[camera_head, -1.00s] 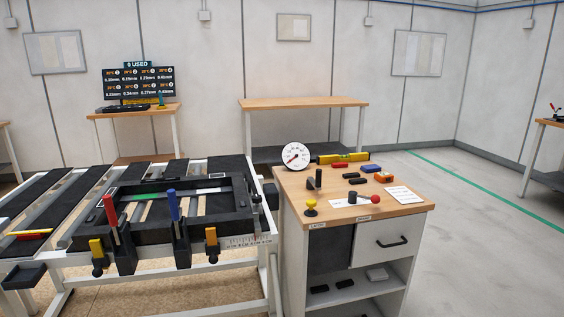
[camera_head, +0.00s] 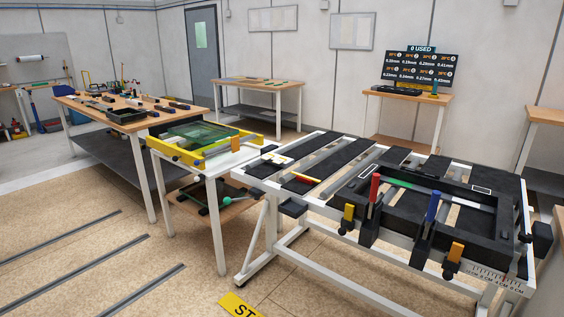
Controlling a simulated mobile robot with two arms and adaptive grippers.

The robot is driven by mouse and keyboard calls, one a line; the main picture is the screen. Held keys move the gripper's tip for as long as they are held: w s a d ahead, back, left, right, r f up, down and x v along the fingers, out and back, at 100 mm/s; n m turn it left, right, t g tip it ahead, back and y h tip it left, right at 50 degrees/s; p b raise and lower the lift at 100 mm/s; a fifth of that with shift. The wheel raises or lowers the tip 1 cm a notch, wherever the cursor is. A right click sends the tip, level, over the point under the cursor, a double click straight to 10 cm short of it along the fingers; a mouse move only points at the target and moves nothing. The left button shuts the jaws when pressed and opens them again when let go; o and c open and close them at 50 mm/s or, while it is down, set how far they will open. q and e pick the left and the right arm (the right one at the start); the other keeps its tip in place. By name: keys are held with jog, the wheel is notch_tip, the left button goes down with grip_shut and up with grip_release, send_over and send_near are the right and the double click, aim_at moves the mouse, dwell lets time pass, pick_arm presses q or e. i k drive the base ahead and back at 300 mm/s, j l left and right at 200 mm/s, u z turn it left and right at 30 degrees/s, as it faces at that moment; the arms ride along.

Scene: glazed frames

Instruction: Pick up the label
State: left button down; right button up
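Neither of my grippers is in view. I cannot make out for certain which thing is the label. A small white-and-yellow piece (camera_head: 277,157) lies at the left end of the black slatted bench (camera_head: 331,157); it is too small to read. A white-outlined rectangle (camera_head: 369,171) shows on the dark surface by the clamps, and a similar one (camera_head: 481,188) lies further right. A black frame (camera_head: 459,206) rests on the bench, with a red-handled clamp (camera_head: 374,190) and a blue-handled clamp (camera_head: 432,207) at its front side.
A yellow-rimmed tray (camera_head: 190,158) stands on a white-legged stand left of the bench. A long wooden table (camera_head: 70,101) with many small items is further left. A monitor (camera_head: 418,69) stands behind the bench.

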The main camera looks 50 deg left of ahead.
aim_at(280, 160)
jog(key=u, duration=1.65)
jog(key=i, duration=0.1)
